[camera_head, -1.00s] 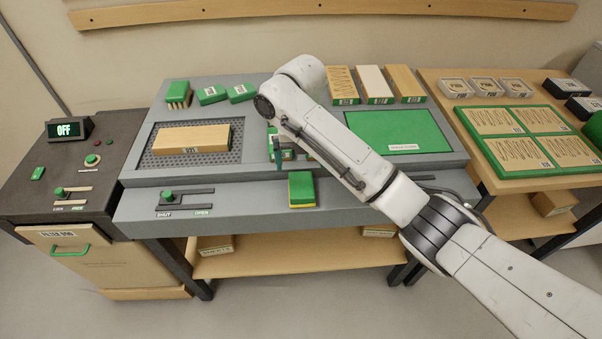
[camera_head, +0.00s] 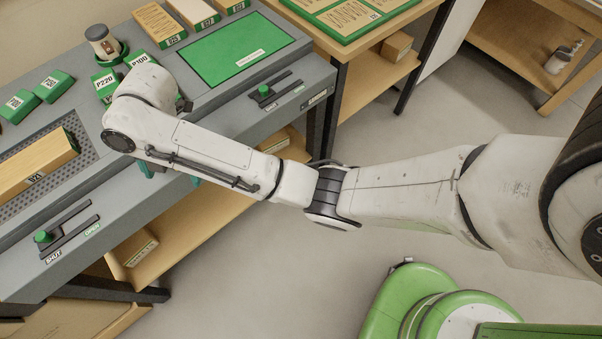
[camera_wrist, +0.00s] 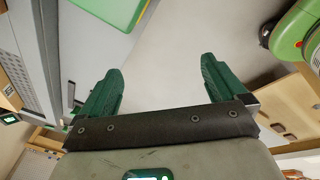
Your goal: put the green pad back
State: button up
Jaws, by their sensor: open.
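My gripper (camera_wrist: 160,88) is open in the wrist view, its two dark green fingers wide apart with only pale floor between them. In the head view my arm's end hangs at the bench's front edge and hides most of the gripper. I cannot make out the loose green-and-yellow pad now; my arm covers that part of the front edge. Small green bits (camera_head: 146,168) show below the arm there, and I cannot tell whether they are fingers or pad. Two green labelled blocks (camera_head: 54,86) (camera_head: 18,105) lie at the bench's back left.
A wooden block (camera_head: 38,165) lies on the perforated plate. A large green mat (camera_head: 232,50) is inset in the bench. Slide levers (camera_head: 42,237) (camera_head: 264,91) sit on the front ledge. A jar (camera_head: 101,40) stands behind my arm. Floor (camera_head: 240,265) is clear before the bench.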

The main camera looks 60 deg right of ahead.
jog(key=s+d+f+m+h, duration=0.1)
jog(key=s+d+m, duration=0.3)
jog(key=s+m, duration=0.4)
jog(key=s+d+f+m+h, duration=0.1)
jog(key=s+d+f+m, duration=0.3)
jog(key=s+m, duration=0.3)
jog(key=s+d+f+m, duration=0.3)
jog(key=s+d+m, duration=0.3)
jog(key=s, duration=1)
jog(key=m, duration=0.2)
jog(key=shift+m+h, duration=0.3)
jog(key=shift+h, duration=0.1)
jog(key=shift+f, duration=0.1)
